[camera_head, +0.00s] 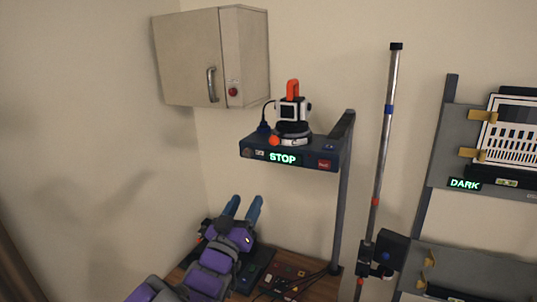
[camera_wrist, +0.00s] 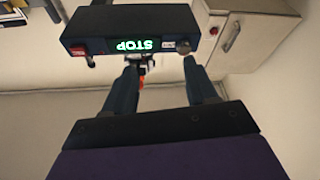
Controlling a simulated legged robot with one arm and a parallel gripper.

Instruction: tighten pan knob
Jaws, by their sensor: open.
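A black and white device with an orange handle (camera_head: 292,89) stands on a round dark base on a blue shelf (camera_head: 329,151). A round orange knob (camera_head: 274,140), seemingly the pan knob, sits at the front left of that base. My gripper (camera_head: 246,200) is open and empty, below and left of the shelf, its two blue fingers pointing up. In the wrist view my gripper (camera_wrist: 160,66) has its fingers apart below the upside-down shelf (camera_wrist: 105,25). A small orange part (camera_wrist: 141,83) shows beside the left finger; I cannot tell which part it is.
The shelf front has a lit STOP sign (camera_head: 283,158) and hangs from a grey post (camera_head: 342,200). A wall cabinet (camera_head: 188,60) is at upper left. A metal pole (camera_head: 383,150) and a rack with a DARK sign (camera_head: 464,184) stand right. A wooden bench (camera_head: 322,288) lies below.

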